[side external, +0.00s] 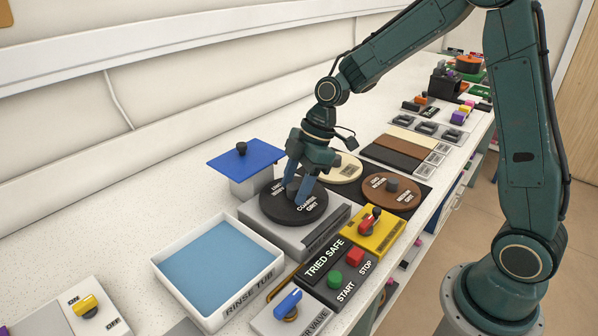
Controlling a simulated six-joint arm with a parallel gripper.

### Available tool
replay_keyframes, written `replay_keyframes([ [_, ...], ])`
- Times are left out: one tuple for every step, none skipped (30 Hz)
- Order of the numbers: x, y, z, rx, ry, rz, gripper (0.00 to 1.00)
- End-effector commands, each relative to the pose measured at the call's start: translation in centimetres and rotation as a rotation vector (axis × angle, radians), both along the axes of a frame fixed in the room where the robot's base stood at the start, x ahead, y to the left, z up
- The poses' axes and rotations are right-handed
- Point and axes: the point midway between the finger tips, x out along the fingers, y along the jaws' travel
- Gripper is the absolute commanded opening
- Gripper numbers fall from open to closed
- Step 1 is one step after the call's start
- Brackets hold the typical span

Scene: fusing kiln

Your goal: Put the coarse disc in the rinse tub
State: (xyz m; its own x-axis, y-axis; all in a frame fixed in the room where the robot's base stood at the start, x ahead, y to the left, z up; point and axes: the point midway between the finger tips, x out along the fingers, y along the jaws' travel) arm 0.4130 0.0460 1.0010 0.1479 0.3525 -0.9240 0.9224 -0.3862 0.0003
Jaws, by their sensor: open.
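The coarse disc (278,207) is black, with white lettering that reads coarse grit. It lies flat on top of a grey machine (275,232). My gripper (298,196) points down over the middle of the disc with its blue fingers apart, one on each side of the disc's centre. The fingers mostly hide the centre, so I cannot tell whether they touch a knob there. The rinse tub (217,303) is a white square tub holding blue water, in front and to the left of the machine.
A blue lid-like plate (241,160) with a black knob stands behind the disc. A brown disc (390,192) and a cream disc (343,168) lie to the right. A yellow switch box (372,235), a start/stop panel (338,272) and a valve box (287,312) line the front.

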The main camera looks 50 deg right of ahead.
Motion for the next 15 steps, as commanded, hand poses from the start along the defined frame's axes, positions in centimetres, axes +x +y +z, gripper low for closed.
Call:
replay_keyframes([
  [0.00,0.00,0.01,0.000,0.000,0.000,0.51],
  [0.00,0.00,0.02,0.000,0.000,0.000,0.51],
  [0.00,0.00,0.02,0.000,0.000,0.000,0.51],
  [0.00,0.00,0.02,0.000,0.000,0.000,0.51],
  [0.00,0.00,0.02,0.000,0.000,0.000,0.49],
  [0.00,0.00,0.02,0.000,0.000,0.000,0.41],
  [0.00,0.00,0.02,0.000,0.000,0.000,0.35],
  [0.00,0.00,0.02,0.000,0.000,0.000,0.29],
  [0.00,0.00,0.03,0.000,0.000,0.000,0.21],
  [0.00,0.00,0.03,0.000,0.000,0.000,0.15],
  [0.00,0.00,0.03,0.000,0.000,0.000,0.10],
  [0.00,0.00,0.03,0.000,0.000,0.000,0.02],
  [0.00,0.00,0.03,0.000,0.000,0.000,0.00],
  [0.01,0.00,0.06,0.000,-0.002,0.001,0.00],
  [0.01,0.00,0.06,0.000,-0.002,0.001,0.00],
])
